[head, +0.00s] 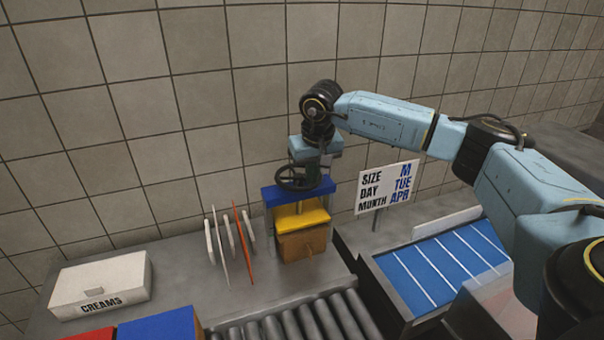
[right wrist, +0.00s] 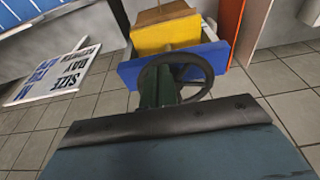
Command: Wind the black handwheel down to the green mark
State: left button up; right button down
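The black handwheel (head: 292,181) sits on top of a small press with a blue top beam (head: 283,194), a yellow plate (head: 303,217) below it and a brown block (head: 303,245) at the bottom. My right gripper (head: 326,174) is at the right side of the wheel, pointing down. In the right wrist view the wheel (right wrist: 209,75) shows with dark green fingers (right wrist: 158,90) at its rim. Whether they are shut on the rim is hidden. I cannot make out a green mark. My left gripper is not in view.
Upright thin boards, white and orange (head: 243,245), stand left of the press. A sign (head: 387,187) and a blue slatted surface (head: 440,262) are to the right. Rollers (head: 305,322) lie in front. A white CREAMS box (head: 100,282) is far left; a tiled wall is behind.

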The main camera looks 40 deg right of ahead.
aim_at(286, 184)
jog(key=shift+s+a+f, duration=0.15)
jog(key=shift+f, duration=0.1)
jog(key=shift+w+a, duration=0.2)
jog(key=shift+a, duration=0.8)
jog(key=shift+w+a, duration=0.5)
jog(key=shift+a, duration=0.3)
jog(key=shift+w+a, duration=0.1)
jog(key=shift+w, duration=0.15)
jog(key=shift+w+a, duration=0.45)
jog(key=shift+w, duration=0.4)
